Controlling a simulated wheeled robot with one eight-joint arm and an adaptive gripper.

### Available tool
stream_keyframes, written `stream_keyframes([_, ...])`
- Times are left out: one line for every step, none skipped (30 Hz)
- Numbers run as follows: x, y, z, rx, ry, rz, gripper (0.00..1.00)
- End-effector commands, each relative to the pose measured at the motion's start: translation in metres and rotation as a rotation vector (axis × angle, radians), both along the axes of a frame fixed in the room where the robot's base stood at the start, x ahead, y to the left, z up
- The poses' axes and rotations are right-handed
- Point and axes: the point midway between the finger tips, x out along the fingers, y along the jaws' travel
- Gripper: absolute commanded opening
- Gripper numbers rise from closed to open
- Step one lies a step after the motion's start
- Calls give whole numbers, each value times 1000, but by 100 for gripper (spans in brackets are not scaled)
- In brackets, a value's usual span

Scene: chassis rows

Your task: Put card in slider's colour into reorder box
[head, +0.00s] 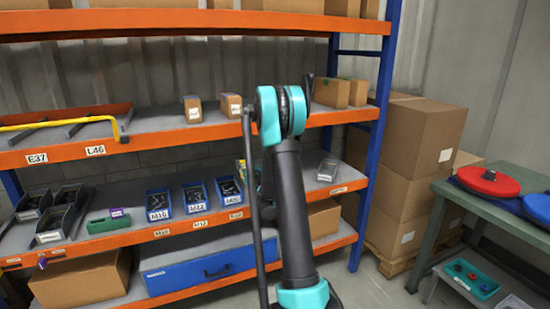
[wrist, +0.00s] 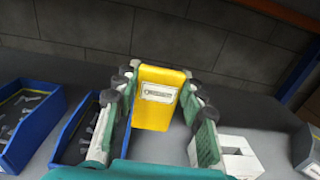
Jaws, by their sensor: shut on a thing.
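My gripper (wrist: 158,84) is shut on a yellow card-like piece (wrist: 150,112) with a white label. The piece stands nearly upright between the green fingers, above the shelf. In the head view my arm hides most of the gripper. A green box (head: 106,224) with a purple tag (head: 117,212) sticking out of its top sits on the middle shelf at left; I cannot tell whether it is the reorder box. A small purple piece (head: 42,263) is at the shelf's front rail; I cannot tell whether it is the slider.
Blue bins of screws (head: 158,203) stand along the middle shelf, and in the wrist view one (wrist: 30,122) is left of the gripper. Dark bins (head: 55,222) stand at far left. A green table (head: 520,190) is at right.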

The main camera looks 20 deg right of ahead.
Motion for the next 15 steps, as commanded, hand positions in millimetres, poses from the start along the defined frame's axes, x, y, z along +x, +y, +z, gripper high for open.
stream_keyframes([8,-32,2,0,0,-8,11])
stream_keyframes([12,-45,3,0,0,-5,11])
stream_keyframes([16,-64,4,0,0,-2,11])
stream_keyframes([18,-77,5,0,0,1,11])
stream_keyframes([20,-90,6,0,0,2,11])
stream_keyframes([22,-105,7,0,0,5,11])
stream_keyframes([23,-116,8,0,0,7,11])
stream_keyframes([24,-125,9,0,0,10,11])
stream_keyframes([24,-137,10,0,0,12,11])
stream_keyframes([25,-144,11,0,1,14,11])
stream_keyframes([25,-150,11,0,1,15,11])
stream_keyframes([25,-157,12,0,1,17,11])
stream_keyframes([25,-160,12,0,1,18,11])
stream_keyframes([25,-163,12,0,1,19,11])
stream_keyframes([25,-166,12,0,1,21,11])
